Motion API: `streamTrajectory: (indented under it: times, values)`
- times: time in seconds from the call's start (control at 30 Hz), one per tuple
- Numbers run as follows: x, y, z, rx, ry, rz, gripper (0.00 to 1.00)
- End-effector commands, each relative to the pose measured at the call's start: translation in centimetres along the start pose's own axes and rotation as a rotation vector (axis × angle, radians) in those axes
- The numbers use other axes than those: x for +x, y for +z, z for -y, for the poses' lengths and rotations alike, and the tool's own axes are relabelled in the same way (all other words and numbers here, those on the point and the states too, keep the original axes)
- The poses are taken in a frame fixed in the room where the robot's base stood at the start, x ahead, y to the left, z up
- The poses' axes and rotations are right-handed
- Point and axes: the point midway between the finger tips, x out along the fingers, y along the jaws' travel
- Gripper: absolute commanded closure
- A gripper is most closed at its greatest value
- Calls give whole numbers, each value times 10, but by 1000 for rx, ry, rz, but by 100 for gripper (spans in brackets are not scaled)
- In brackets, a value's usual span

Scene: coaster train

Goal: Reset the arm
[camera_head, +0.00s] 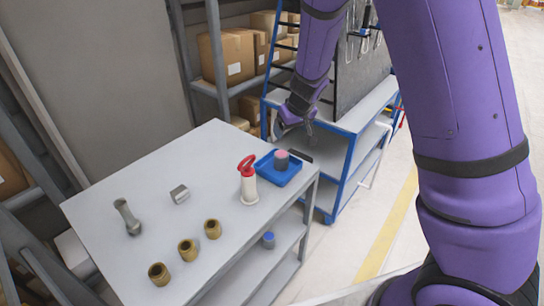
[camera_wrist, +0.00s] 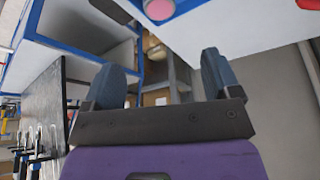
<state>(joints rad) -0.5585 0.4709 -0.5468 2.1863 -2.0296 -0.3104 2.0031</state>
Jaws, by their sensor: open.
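My purple arm reaches from the right side of the head view over toward the blue-framed cart. My gripper (camera_wrist: 160,80) shows in the wrist view with its two blue-grey fingers spread wide apart and nothing between them. In the head view my gripper (camera_head: 295,130) hangs near the cart's near left corner, just behind the grey table (camera_head: 150,205). It is close to the blue tray (camera_head: 268,178) but apart from it. The fingertips are small and partly hidden by the wrist in the head view.
The blue tray holds a dark cylinder with a pink top (camera_head: 281,158). Beside it stands a red-and-white hand pump (camera_head: 248,185). Brass fittings (camera_head: 187,249), a metal block (camera_head: 180,194) and a grey metal part (camera_head: 127,217) lie on the table. The blue cart (camera_head: 350,118) and shelves of boxes stand behind.

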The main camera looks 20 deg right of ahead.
Motion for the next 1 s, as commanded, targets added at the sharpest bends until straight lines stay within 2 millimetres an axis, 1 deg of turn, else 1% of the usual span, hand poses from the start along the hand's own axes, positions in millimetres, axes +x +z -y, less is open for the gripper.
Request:
streamTrajectory:
  times: [0.17,0.27,0.37,0.47,0.5,0.57,0.63,0.77,0.8,0.87,1.0]
  values:
    - [-3,-2,-1,3,2,-13,17]
    - [-17,-10,-5,16,10,-64,17]
    - [-44,-21,-15,39,34,-149,17]
    - [-78,-30,-28,72,78,-239,17]
    - [-92,-32,-35,86,99,-268,17]
    - [-112,-32,-44,107,133,-306,17]
    - [-136,-30,-53,133,172,-339,17]
    - [-180,-18,-70,182,242,-372,17]
    - [-192,-12,-74,198,261,-375,17]
    - [-211,-2,-80,218,288,-374,17]
    - [-250,28,-87,264,333,-348,17]
